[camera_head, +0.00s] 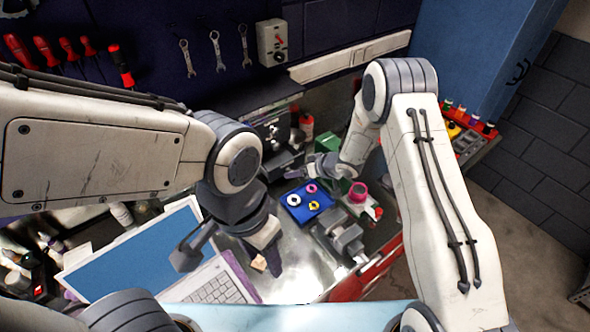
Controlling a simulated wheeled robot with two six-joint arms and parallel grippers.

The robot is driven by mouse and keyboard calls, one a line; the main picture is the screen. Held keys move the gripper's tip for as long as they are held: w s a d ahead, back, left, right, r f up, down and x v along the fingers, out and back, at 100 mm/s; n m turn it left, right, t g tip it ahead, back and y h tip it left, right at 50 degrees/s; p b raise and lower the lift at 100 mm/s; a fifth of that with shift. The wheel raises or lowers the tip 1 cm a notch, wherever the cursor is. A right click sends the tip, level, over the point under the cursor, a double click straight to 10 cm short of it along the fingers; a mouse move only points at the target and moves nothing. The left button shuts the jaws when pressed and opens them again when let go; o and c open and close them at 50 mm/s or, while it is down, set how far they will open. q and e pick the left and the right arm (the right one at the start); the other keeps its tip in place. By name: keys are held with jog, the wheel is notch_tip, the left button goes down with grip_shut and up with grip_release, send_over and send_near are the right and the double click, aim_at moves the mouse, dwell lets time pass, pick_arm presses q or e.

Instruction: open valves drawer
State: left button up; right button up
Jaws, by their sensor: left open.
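No drawer marked as valves can be made out. A red front (372,277) shows at the bench's near right edge, partly hidden by my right arm, and I cannot read any label on it. My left gripper (228,256) is open over the bench, pointing down beside the laptop, apart from the red front. My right gripper (296,171) reaches to the back of the bench, near a green object. It is small and partly hidden, so its jaws cannot be judged.
An open laptop (135,258) lies at left. A blue tray (290,212) with colored rings, a grey vise (340,236) and a pink cup-like object (358,192) stand mid-bench. Tools hang behind. A red rack (468,134) is at right. Floor shows at far right.

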jog(key=shift+x, duration=1.1)
grip_shut()
dwell(0.7)
